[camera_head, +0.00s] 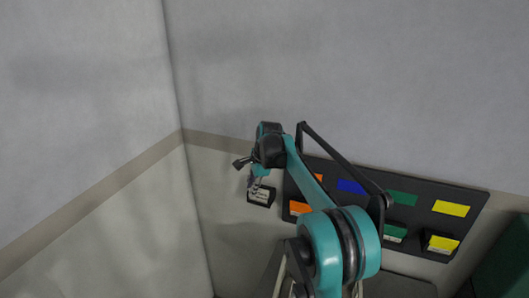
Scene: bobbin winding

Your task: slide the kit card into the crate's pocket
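My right arm reaches up from the bottom, and its gripper (254,176) is in front of the wall at the middle left. The gripper is small and partly hidden by its own links, so I cannot tell whether it is open or shut. Just below it is a small dark item with a white, printed-looking face (261,196). I cannot tell whether it is the kit card, or whether the gripper touches it. I cannot make out the crate or its pocket for certain. My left gripper is not in view.
A dark wall panel (478,197) carries orange, blue, green and yellow (451,208) patches, with small bins along its lower row; my arm hides part of it. A dark green surface (505,262) stands at the lower right. The wall area at the left is clear.

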